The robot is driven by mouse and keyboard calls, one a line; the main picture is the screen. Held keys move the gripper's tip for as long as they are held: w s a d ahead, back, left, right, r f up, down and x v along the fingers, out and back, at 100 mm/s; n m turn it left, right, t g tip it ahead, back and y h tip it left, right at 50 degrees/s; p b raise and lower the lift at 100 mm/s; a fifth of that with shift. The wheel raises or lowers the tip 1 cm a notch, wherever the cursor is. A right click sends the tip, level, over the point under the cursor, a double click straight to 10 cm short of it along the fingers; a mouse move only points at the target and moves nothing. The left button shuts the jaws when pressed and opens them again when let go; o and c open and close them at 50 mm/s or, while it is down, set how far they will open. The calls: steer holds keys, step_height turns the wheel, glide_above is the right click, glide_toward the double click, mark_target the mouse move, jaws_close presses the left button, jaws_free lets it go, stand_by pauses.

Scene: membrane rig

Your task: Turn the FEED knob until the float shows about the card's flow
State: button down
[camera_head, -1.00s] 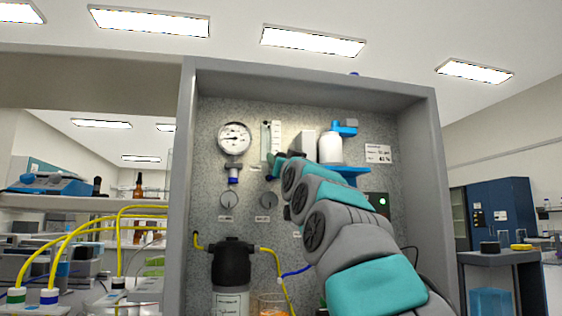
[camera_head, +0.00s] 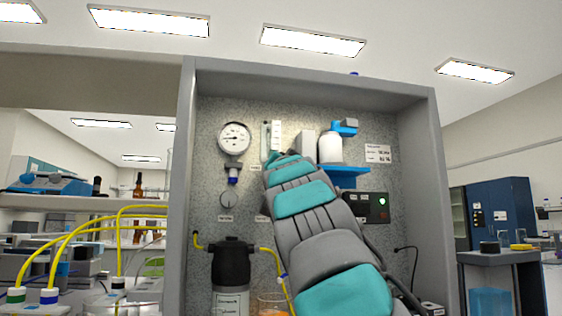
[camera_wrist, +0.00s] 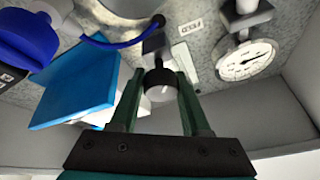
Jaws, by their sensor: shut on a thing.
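The FEED knob (camera_wrist: 160,88), a dark cylinder with a pale end face, sits between the two green fingers of my gripper (camera_wrist: 160,76) in the wrist view. My gripper is shut on it. A label reading FEED (camera_wrist: 190,27) shows upside down near it on the panel. In the head view my arm hides the knob and most of the gripper. The flow meter (camera_head: 265,141), a narrow upright tube with a white scale, stands above my wrist; its float is too small to read. The card (camera_head: 378,153) is on the panel's right side; its print is not legible.
A round pressure gauge (camera_head: 235,138) is left of the flow meter and also shows in the wrist view (camera_wrist: 246,59). A white canister (camera_head: 330,149) and blue bracket (camera_head: 349,172) are close right of my wrist. A black-topped bottle (camera_head: 231,264) stands below left.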

stand_by(0.3)
steer(key=shift+c, duration=1.9)
jaws_free()
steer(key=shift+s+f, duration=0.1)
steer(key=shift+s+f+b, duration=0.35)
steer(key=shift+s+b, duration=0.1)
steer(key=shift+b, duration=0.1)
steer(key=b+v, duration=0.2)
steer(key=v, duration=0.4)
steer(key=shift+s+b, duration=0.3)
steer(key=shift+b, duration=0.1)
steer(key=shift+r, duration=0.1)
